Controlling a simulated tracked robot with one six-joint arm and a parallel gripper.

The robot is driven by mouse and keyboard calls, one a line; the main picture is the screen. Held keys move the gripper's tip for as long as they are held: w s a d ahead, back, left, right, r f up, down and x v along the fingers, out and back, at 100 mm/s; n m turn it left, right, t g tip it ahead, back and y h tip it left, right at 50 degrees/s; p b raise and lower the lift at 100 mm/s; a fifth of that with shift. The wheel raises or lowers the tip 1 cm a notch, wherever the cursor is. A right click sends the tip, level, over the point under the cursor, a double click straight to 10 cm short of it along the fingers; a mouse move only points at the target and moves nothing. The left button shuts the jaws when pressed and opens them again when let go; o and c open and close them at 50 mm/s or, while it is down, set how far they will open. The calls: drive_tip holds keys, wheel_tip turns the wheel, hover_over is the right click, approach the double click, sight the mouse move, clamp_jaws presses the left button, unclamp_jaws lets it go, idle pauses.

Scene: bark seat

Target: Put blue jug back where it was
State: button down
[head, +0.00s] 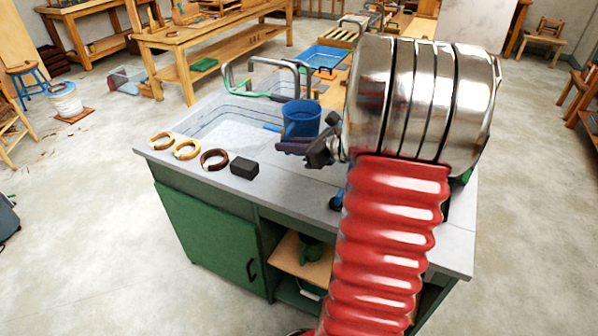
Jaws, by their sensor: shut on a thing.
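The blue jug (302,116) is upright over the right part of the sink counter, near the sink's edge. My gripper (290,141) reaches in from the right and is shut on the blue jug, low on its near side. The fingers hide part of the jug's lower body, and I cannot tell whether its base touches the counter. My red ribbed arm and its metal end cover the counter's right part.
The grey counter (291,205) holds three coiled rings (186,150) and a black block (244,168) along its front left. The sink basin (225,122) and a curved tap (262,62) lie behind. A blue tray (325,57) is farther back. A green cabinet door (208,235) is below.

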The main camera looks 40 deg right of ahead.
wheel_tip(320, 180, down, 6)
idle(0.5)
drive_tip(key=shift+f, duration=0.1)
drive_tip(key=shift+f, duration=1.85)
drive_tip(key=c, duration=1.8)
unclamp_jaws()
drive_tip(key=shift+f, duration=0.15)
